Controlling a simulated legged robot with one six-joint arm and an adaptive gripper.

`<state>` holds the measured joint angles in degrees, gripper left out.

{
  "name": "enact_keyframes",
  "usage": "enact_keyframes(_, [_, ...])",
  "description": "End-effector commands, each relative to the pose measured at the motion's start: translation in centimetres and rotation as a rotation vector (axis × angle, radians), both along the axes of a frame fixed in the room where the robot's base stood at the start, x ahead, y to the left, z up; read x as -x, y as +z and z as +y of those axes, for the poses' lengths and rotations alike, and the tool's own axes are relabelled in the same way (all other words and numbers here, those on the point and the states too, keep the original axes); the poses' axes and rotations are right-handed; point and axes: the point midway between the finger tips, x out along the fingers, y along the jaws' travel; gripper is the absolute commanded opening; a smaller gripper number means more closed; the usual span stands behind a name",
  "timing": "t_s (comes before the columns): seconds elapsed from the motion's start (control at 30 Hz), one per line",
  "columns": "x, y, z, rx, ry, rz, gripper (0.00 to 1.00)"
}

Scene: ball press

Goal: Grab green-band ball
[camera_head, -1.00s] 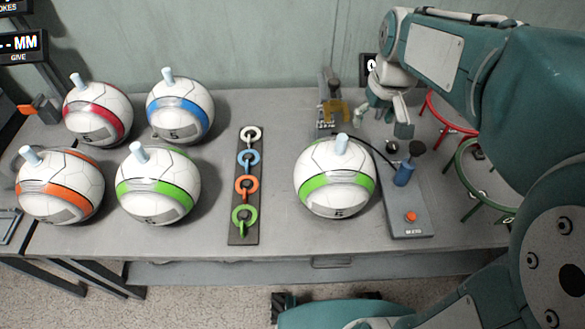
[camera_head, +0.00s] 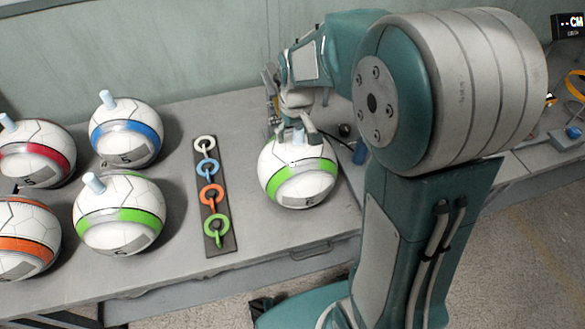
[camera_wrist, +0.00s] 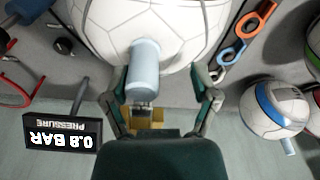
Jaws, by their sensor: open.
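A white ball with a green band (camera_head: 299,185) sits on the table, right of the colored rings. A pale blue peg stands up from its top. My gripper (camera_head: 296,130) is open at the top of this ball. In the wrist view, the peg (camera_wrist: 145,66) shows between the spread fingers of my gripper (camera_wrist: 163,78), nearer the left one. The ball's white panels (camera_wrist: 150,22) fill the top, and its band does not show there. I cannot tell whether the fingers touch it. A second green-band ball (camera_head: 119,230) sits in the left group.
Blue-band (camera_head: 125,135), red-band (camera_head: 35,160) and orange-band (camera_head: 25,245) balls stand at left. A strip of colored rings (camera_head: 212,198) lies between the groups. A pressure display (camera_wrist: 53,133) reads 0.8 BAR. Bare table lies before the rings.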

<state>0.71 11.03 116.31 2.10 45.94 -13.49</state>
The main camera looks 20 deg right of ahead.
Motion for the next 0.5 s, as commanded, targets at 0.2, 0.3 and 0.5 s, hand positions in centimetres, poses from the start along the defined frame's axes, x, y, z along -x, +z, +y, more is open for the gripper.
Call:
enact_keyframes(0.2, [-0.15, -1.48, -0.33, -0.003, -0.004, -0.001, 0.77])
enact_keyframes(0.3, [-0.16, -1.46, -0.02, 0.001, -0.002, 0.0, 0.77])
enact_keyframes(0.5, [-0.15, -1.44, 0.2, 0.004, -0.002, -0.001, 0.14])
